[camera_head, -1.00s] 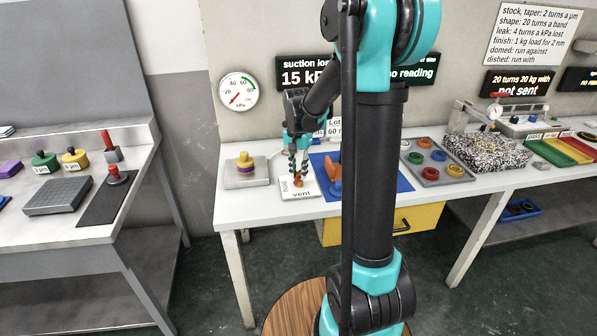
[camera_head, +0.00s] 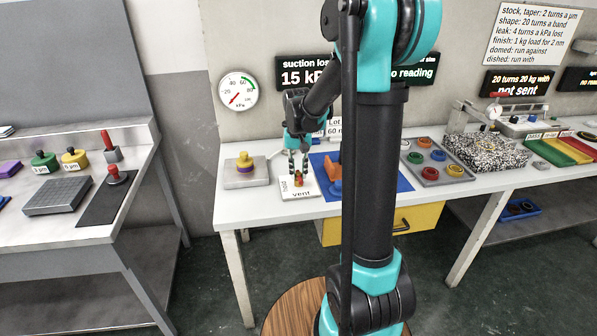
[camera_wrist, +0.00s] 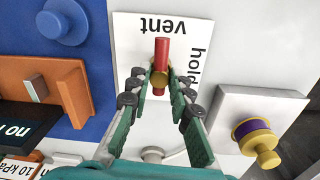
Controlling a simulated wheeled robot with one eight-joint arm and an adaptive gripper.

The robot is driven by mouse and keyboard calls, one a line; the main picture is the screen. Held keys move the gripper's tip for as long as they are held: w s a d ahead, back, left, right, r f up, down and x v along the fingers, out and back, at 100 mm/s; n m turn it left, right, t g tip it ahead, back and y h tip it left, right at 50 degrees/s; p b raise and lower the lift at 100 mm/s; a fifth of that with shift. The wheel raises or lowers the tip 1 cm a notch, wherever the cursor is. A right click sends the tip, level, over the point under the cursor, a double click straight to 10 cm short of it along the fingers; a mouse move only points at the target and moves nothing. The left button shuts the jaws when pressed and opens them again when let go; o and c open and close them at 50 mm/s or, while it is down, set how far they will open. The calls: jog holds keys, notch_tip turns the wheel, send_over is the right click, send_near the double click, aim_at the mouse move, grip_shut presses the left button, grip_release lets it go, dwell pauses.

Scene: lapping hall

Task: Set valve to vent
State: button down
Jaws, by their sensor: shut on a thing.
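The valve is a brass-coloured hub with a red handle (camera_wrist: 162,50) on a white plate (camera_wrist: 125,40) marked "vent" and "hold". In the wrist view the long end of the handle points at the word "vent"; a short red end shows on the other side of the hub. The valve (camera_head: 299,181) looks small in the head view, with "vent" on the front edge of its plate and "hold" on the left. My gripper (camera_wrist: 160,76) is shut on the valve at its hub, and its fingertips cover part of it. It comes down from above in the head view (camera_head: 298,170).
A grey block with a purple and yellow knob (camera_head: 246,163) stands left of the plate. A blue mat (camera_head: 390,178) with an orange stand (camera_head: 334,168) lies close on the right. A wall gauge (camera_head: 238,91) reads low, and a display (camera_head: 300,73) shows 15 kPa.

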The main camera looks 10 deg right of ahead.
aim_at(298, 174)
jog(key=c, duration=1.4)
grip_release()
jog(key=shift+o, duration=0.2)
jog(key=shift+r, duration=0.1)
notch_tip(298, 174, up, 12)
jog(key=shift+a, duration=0.1)
jog(key=s+d+f+t, duration=0.2)
jog(key=s+f, duration=0.6)
jog(key=s, duration=0.3)
jog(key=s+d+f+n+t, duration=0.1)
jog(key=s+d+f+t, duration=0.1)
jog(key=s+f, duration=0.6)
jog(key=s, duration=0.3)
jog(key=shift+f+n, duration=0.3)
jog(key=shift+f, duration=0.05)
